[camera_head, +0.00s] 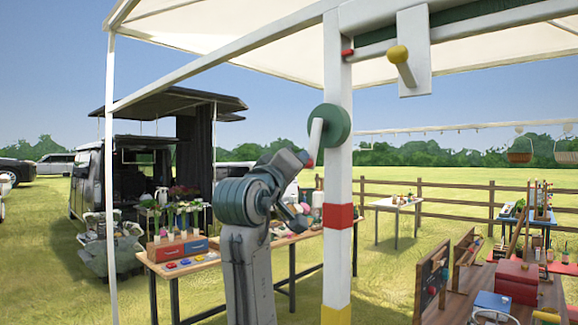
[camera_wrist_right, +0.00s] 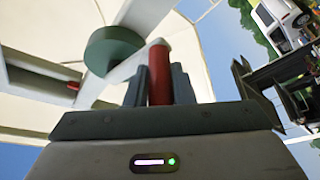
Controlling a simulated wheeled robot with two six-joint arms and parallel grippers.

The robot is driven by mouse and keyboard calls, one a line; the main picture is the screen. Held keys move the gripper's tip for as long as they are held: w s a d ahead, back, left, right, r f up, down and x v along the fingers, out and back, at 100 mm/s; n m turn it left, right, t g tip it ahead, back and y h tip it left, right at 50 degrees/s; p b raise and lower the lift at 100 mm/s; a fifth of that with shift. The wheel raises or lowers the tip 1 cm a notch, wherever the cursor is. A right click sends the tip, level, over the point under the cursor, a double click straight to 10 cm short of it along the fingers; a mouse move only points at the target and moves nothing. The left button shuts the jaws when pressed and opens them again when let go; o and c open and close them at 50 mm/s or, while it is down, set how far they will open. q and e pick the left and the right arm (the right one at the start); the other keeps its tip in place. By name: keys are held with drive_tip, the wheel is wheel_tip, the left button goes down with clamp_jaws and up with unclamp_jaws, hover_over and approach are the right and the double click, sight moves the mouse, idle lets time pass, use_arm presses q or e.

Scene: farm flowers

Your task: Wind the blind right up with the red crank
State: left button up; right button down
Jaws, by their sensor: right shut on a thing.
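The crank has a green disc (camera_head: 329,124) on the white post, a pale arm (camera_head: 316,140) hanging down from it, and a red handle at its lower end. My right gripper (camera_head: 308,162) is at that handle, partly hidden by my wrist. In the right wrist view the red handle (camera_wrist_right: 159,74) stands between the two dark fingers, which are shut on it; the green disc (camera_wrist_right: 113,50) is just beyond. A dark green strip (camera_head: 455,17), perhaps the rolled blind, runs along the beam at upper right. I see no hanging cloth there. My left gripper is out of view.
The white post (camera_head: 338,185) with red and yellow bands stands close beside my right arm. A wooden table (camera_head: 186,263) is behind my arm; a workbench (camera_head: 462,285) is at lower right.

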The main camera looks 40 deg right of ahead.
drive_tip(key=shift+s+f, duration=0.15)
drive_tip(key=shift+s, duration=0.25)
drive_tip(key=shift+s+b, duration=0.35)
drive_tip(key=shift+s, duration=0.1)
drive_tip(key=c, duration=1.3)
unclamp_jaws()
drive_tip(key=shift+s+d, duration=0.1)
drive_tip(key=shift+o, duration=0.2)
drive_tip(key=shift+s, duration=0.15)
drive_tip(key=b+v, duration=0.4)
drive_tip(key=v, duration=0.6)
drive_tip(key=shift+s+a, duration=0.15)
drive_tip(key=shift+a, duration=0.25)
